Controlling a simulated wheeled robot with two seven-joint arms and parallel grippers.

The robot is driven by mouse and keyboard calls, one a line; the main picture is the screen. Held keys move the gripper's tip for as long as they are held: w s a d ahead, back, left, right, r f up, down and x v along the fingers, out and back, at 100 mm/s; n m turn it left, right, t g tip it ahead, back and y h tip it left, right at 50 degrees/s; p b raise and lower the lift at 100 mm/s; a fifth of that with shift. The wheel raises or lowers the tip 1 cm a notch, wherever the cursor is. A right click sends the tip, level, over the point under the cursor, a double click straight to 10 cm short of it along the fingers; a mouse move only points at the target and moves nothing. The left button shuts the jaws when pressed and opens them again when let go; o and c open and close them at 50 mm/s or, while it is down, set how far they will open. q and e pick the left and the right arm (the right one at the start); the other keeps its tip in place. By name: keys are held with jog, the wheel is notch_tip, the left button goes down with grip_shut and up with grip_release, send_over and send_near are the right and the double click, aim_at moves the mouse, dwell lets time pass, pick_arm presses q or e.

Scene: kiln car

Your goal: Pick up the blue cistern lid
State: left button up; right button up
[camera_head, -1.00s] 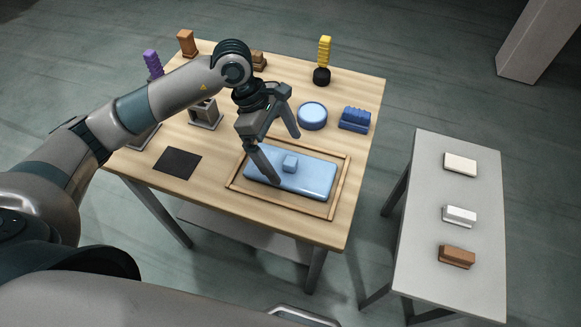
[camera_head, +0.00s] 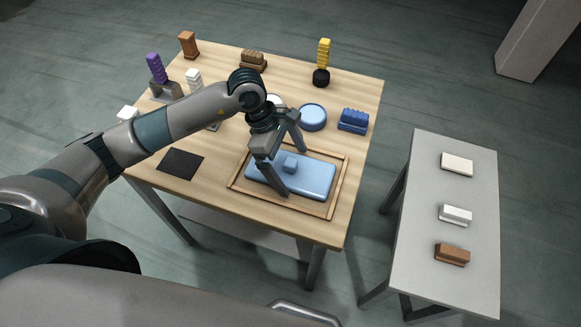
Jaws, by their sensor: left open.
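The blue cistern lid (camera_head: 315,180) is a light blue slab with rounded edges and a small square knob (camera_head: 290,164) on top. It lies flat inside a shallow wooden frame (camera_head: 342,180) on the wooden table. My left gripper (camera_head: 292,172) is open and points down over the lid. Its two fingers appear on either side of the knob, one in front and one behind. I cannot tell exactly how high the fingertips are or whether they touch the lid. My right gripper is not in view.
A round blue dish (camera_head: 312,117) and a dark blue ribbed block (camera_head: 353,120) stand behind the frame. A yellow ribbed piece (camera_head: 323,57) stands at the back. A dark square mat (camera_head: 180,163) lies to the left. A grey side table (camera_head: 425,225) at right holds several small blocks.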

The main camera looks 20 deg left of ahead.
aim_at(295, 161)
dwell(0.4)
pick_arm(q)
jog(key=c, duration=1.7)
jog(key=shift+r, duration=0.2)
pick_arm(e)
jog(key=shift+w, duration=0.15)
